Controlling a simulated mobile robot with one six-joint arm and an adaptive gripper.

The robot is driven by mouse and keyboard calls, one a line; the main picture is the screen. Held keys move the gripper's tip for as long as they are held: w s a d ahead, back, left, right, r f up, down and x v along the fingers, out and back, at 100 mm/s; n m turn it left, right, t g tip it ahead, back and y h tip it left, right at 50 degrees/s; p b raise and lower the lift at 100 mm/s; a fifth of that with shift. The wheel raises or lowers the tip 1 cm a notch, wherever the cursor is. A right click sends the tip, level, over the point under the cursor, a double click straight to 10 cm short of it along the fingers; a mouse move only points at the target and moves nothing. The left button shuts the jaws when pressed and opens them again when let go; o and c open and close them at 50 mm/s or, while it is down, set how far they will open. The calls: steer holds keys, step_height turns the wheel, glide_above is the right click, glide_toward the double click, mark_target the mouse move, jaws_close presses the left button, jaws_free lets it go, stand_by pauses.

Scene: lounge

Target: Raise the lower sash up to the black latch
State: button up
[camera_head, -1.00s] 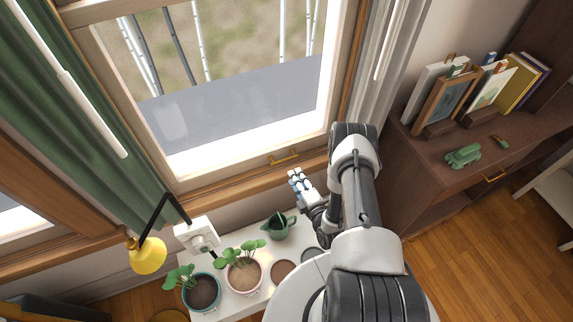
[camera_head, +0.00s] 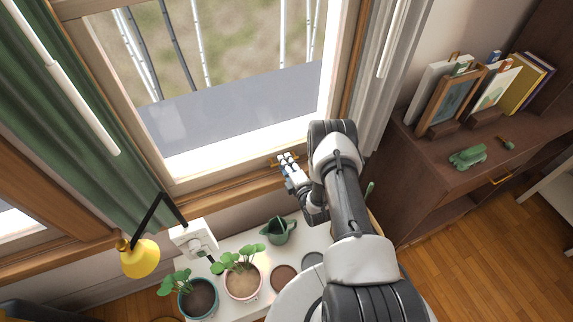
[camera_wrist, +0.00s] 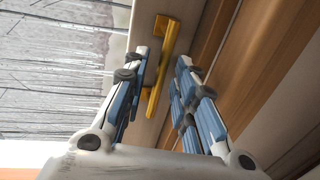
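The lower sash (camera_head: 240,152) has a white frame around its glass and shows in the upper middle of the head view. A brass handle (camera_wrist: 160,65) is on its bottom rail; in the wrist view it lies ahead of and between my gripper's two fingers. My gripper (camera_head: 288,160) is at the bottom rail in the head view, with its fingers apart. In the wrist view my gripper (camera_wrist: 165,75) is open, and the handle does not look clamped. Whether a finger touches the handle I cannot tell. I see no black latch in these frames.
A green curtain (camera_head: 70,120) hangs at left. A brown cabinet (camera_head: 440,190) with frames and books stands at right.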

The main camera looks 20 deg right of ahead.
jaws_close()
stand_by(0.4)
step_height(320, 180, up, 12)
steer(key=p, duration=0.8)
steer(key=shift+o, duration=0.8)
jaws_free()
steer(key=shift+f, duration=0.1)
